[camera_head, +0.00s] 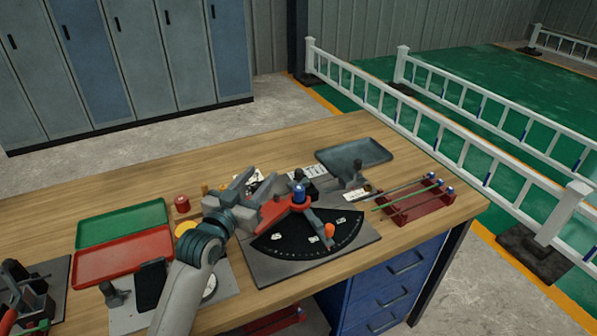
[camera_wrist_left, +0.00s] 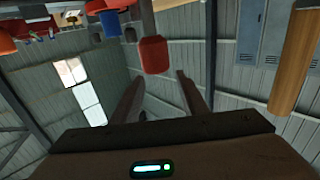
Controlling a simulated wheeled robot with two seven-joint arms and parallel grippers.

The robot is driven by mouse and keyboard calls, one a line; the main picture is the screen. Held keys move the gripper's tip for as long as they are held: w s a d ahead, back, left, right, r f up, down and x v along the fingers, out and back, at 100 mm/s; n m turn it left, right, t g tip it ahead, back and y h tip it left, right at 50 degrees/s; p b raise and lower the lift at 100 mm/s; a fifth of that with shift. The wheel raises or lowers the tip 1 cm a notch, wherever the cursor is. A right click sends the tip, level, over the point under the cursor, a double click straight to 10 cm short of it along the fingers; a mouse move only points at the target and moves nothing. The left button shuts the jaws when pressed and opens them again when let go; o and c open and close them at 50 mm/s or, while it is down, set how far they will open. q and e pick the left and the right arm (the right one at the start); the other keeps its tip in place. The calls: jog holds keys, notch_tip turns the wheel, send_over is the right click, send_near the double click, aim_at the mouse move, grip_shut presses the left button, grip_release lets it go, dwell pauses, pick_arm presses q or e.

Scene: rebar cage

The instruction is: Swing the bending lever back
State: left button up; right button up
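The bender is a grey plate with a black fan-shaped scale (camera_head: 290,241) on the wooden bench. A red piece (camera_head: 300,204) with a blue cap (camera_head: 299,190) sits at the fan's top, and a grey arm with an orange knob (camera_head: 329,230) reaches over the scale. I cannot tell exactly which of these parts is the lever. My left gripper (camera_head: 258,192) is just left of the red piece, its fingers apart. In the wrist view my left gripper (camera_wrist_left: 160,85) is open with nothing between its fingers; a red cylinder (camera_wrist_left: 153,55) appears just beyond the tips. My right gripper is not in view.
Green (camera_head: 125,222) and red (camera_head: 125,256) trays lie to the left. A grey tray (camera_head: 353,154) is at the back right. A red rack (camera_head: 415,204) with thin rods stands at the right, close to the bender. A dark device (camera_head: 30,285) is at far left.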

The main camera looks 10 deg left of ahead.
pick_arm(q)
jog(key=s+d+r+b, duration=0.1)
jog(key=s+d+r, duration=0.2)
jog(key=d+r, duration=0.3)
jog(key=d, duration=0.5)
jog(key=shift+r+b, duration=0.3)
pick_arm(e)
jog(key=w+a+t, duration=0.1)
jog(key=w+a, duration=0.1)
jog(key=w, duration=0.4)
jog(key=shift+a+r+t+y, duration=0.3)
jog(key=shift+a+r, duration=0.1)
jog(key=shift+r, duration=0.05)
pick_arm(q)
jog(key=shift+d, duration=0.1)
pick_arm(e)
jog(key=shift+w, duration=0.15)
